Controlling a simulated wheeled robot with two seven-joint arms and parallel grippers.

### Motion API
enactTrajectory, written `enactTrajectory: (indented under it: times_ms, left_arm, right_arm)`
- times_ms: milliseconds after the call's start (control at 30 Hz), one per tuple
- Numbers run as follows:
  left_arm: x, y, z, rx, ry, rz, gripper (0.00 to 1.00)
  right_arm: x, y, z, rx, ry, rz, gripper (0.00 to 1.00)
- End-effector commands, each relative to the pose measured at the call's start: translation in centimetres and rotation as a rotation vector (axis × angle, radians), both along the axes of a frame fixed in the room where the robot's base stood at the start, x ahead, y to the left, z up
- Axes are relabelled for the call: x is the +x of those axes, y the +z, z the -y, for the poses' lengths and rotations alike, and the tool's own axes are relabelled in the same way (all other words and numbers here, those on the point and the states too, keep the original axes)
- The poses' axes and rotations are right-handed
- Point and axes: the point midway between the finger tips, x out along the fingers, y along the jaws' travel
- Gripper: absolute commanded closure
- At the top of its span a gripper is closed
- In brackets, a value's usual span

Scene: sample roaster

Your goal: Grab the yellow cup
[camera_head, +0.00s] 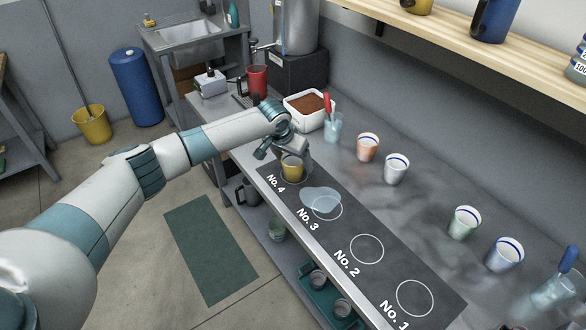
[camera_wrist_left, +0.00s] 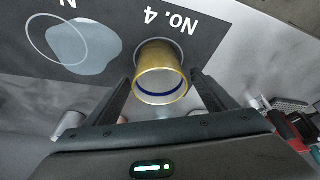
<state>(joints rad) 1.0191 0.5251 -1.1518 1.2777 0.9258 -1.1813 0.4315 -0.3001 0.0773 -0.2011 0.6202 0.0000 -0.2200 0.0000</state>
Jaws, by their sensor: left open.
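The yellow cup (camera_head: 292,168) stands upright on the No. 4 spot of the dark mat (camera_head: 385,262) on the counter. In the left wrist view the yellow cup (camera_wrist_left: 161,80) sits between and ahead of the two fingers, with its blue inner ring showing. My left gripper (camera_head: 284,150) is open right at the cup, with its fingers on either side; in the left wrist view the open fingers (camera_wrist_left: 158,97) show a gap to the cup on each side. My right gripper is not in view.
A pale puddle (camera_head: 321,199) lies on the mat by No. 3. Orange (camera_head: 368,147) and white (camera_head: 396,168) cups stand behind the mat. A glass with a red tool (camera_head: 332,125) and a white tub of brown grounds (camera_head: 309,106) stand near the gripper.

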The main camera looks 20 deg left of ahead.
Motion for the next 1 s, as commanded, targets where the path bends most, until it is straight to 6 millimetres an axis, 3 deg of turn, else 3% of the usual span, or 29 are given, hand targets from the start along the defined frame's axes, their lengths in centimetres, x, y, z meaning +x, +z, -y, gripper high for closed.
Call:
enactTrajectory:
  times_ms: [233, 467, 800, 1000]
  left_arm:
    - [0.0, 0.0, 0.0, 0.000, 0.001, 0.000, 0.22]
    - [0.0, 0.0, 0.0, 0.000, 0.001, 0.000, 0.72]
    - [0.0, 0.3, 0.0, -0.001, 0.001, 0.001, 0.72]
    - [0.1, 1.7, -0.1, -0.001, 0.001, 0.003, 0.72]
  right_arm:
    - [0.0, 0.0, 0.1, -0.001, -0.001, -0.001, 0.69]
    - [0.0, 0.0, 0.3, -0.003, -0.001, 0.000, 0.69]
    - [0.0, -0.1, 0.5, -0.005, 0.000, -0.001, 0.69]
    - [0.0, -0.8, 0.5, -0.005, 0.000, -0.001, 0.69]
